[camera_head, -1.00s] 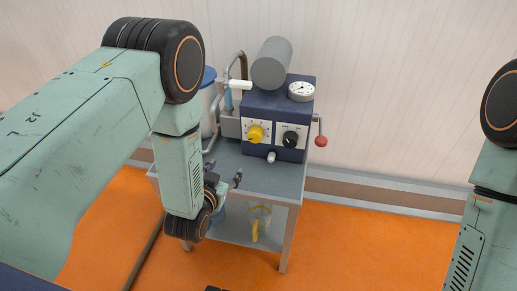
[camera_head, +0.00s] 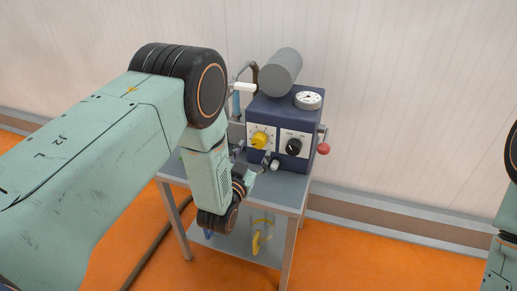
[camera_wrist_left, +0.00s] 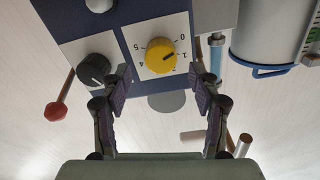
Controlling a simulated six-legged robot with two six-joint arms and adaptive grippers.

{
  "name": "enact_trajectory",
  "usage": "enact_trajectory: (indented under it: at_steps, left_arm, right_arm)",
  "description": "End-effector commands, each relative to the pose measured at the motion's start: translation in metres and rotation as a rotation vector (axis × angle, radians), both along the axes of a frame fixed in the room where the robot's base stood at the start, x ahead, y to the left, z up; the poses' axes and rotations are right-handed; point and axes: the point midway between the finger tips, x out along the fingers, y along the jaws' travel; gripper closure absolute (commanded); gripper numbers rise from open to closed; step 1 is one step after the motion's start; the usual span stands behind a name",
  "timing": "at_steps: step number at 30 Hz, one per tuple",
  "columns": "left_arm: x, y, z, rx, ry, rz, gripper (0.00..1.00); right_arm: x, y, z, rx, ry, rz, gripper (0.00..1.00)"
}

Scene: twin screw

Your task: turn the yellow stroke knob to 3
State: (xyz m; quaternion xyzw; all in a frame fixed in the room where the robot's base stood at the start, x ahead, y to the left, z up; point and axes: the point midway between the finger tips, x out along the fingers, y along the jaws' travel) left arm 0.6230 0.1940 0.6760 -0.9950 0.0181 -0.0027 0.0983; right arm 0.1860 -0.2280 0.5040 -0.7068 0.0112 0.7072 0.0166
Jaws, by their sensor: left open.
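The yellow stroke knob (camera_head: 259,140) sits on a white dial plate on the front of the dark blue box (camera_head: 279,117). In the left wrist view the knob (camera_wrist_left: 161,56) appears inverted, with digits around it; its dark mark seems to point near the 1. My left gripper (camera_head: 253,160) is just in front of and below the knob. In the left wrist view the open fingers (camera_wrist_left: 160,76) stand to either side of the knob, with no contact visible. My right gripper is out of view.
A black knob (camera_head: 293,146) is right of the yellow one. A red-ended lever (camera_head: 323,148) sticks out at the box's right. A grey cylinder (camera_head: 281,71) and gauge (camera_head: 309,99) are on top. The box stands on a grey cart (camera_head: 283,190); a pale bottom nozzle (camera_head: 275,165) is close by.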

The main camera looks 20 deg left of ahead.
Motion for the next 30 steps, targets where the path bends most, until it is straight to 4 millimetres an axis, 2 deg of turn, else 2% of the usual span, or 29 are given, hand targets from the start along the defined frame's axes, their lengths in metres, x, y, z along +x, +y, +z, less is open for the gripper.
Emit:
enact_trajectory:
  at_steps: [3,9,20,30]
  left_arm:
    - [0.019,0.0,-0.002,0.0,-0.002,0.002,0.39]
    - [0.038,-0.001,-0.002,0.0,0.001,0.002,0.39]
    - [0.041,-0.003,-0.001,0.0,0.003,0.003,0.39]
    - [0.041,-0.003,-0.001,0.0,0.003,0.003,0.68]
  right_arm:
    - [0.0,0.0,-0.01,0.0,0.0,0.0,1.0]
    - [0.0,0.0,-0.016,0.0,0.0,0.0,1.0]
    - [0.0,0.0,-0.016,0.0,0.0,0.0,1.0]
    - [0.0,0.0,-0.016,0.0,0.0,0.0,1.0]
